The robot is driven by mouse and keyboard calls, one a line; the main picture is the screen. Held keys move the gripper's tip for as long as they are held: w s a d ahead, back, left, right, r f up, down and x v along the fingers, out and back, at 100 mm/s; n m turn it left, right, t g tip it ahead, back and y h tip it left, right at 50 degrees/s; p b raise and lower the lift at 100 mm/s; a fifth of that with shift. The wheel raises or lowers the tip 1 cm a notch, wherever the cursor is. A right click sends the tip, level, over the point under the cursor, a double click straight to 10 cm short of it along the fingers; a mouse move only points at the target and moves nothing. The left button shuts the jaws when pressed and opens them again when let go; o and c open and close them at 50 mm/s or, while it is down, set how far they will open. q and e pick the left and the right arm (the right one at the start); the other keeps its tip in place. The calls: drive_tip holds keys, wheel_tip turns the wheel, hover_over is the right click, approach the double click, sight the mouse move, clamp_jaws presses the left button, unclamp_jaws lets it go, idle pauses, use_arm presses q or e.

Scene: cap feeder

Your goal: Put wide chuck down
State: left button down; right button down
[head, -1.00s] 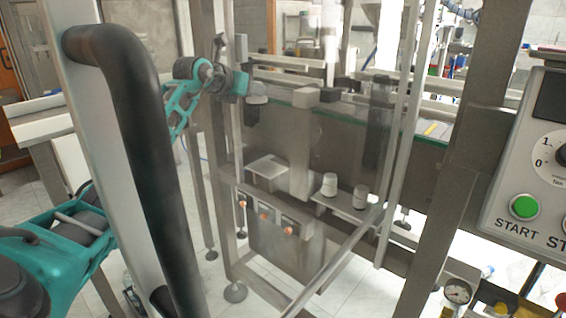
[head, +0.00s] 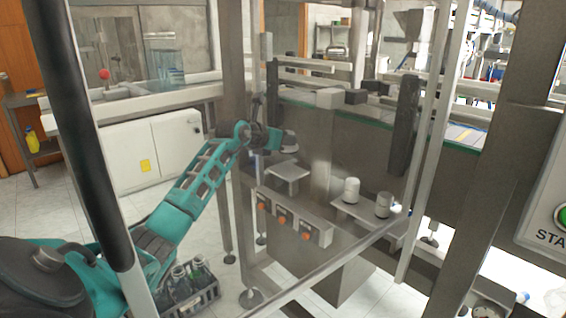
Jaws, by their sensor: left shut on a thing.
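My left gripper (head: 274,139) is shut on the wide chuck (head: 289,141), a small grey piece at the end of my teal arm. The chuck is small here and partly hidden by the gripper. It is close above a small empty metal shelf (head: 288,171), and I cannot tell whether they touch. A second shelf (head: 345,208) to the right bears two upright cylindrical pieces, a whitish one (head: 351,190) and a grey one (head: 383,204). My right gripper is not in view.
A row of orange-red buttons (head: 282,218) sits on a bar below the shelves. A dark post (head: 404,125) and frame bars stand at the right, and a slanting bar crosses in front. A crate of bottles (head: 190,288) stands on the floor.

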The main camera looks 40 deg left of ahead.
use_arm(q)
wheel_tip(320, 180, down, 6)
drive_tip(key=shift+r+b, duration=0.15)
drive_tip(key=shift+b, duration=0.65)
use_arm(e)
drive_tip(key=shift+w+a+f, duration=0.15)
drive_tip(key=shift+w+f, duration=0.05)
use_arm(q)
drive_tip(key=c, duration=0.8)
unclamp_jaws()
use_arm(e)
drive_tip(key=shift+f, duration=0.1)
use_arm(q)
drive_tip(key=shift+o, duration=0.2)
drive_tip(key=shift+s+r, duration=0.15)
drive_tip(key=shift+s, duration=0.3)
drive_tip(key=p+v, duration=0.2)
drive_tip(key=v, duration=0.9)
drive_tip(key=shift+d, duration=0.2)
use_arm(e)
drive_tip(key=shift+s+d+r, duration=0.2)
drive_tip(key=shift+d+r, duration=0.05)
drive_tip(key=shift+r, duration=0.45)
